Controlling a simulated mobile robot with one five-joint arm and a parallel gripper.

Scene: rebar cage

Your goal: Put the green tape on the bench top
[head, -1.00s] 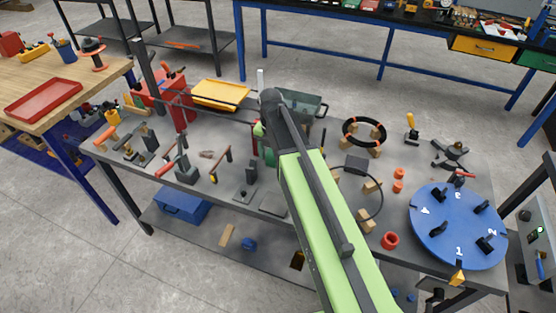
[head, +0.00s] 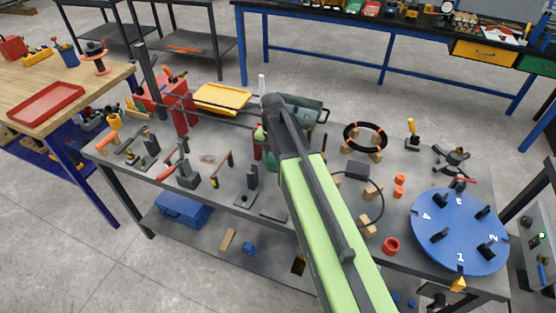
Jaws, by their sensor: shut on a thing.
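My green arm reaches from the bottom right up over the grey work table (head: 335,142), with its dark elbow above the middle of the table. My gripper is hidden behind the arm, so its jaws and anything in them do not show. A small dark green patch (head: 270,160) shows just left of the arm; I cannot tell whether it is the green tape. No clear roll of green tape shows elsewhere. A wooden bench top (head: 100,78) with a red tray (head: 43,101) stands at the left. A dark bench top with blue legs (head: 330,13) stands at the back.
The grey table is crowded: clamps (head: 187,175) at left, a yellow tray (head: 221,98), a grey-green bin (head: 305,108), a black ring (head: 365,136) on wooden blocks, red-orange rings (head: 391,246) and a numbered blue disc (head: 455,225). Concrete floor (head: 90,200) is open at left.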

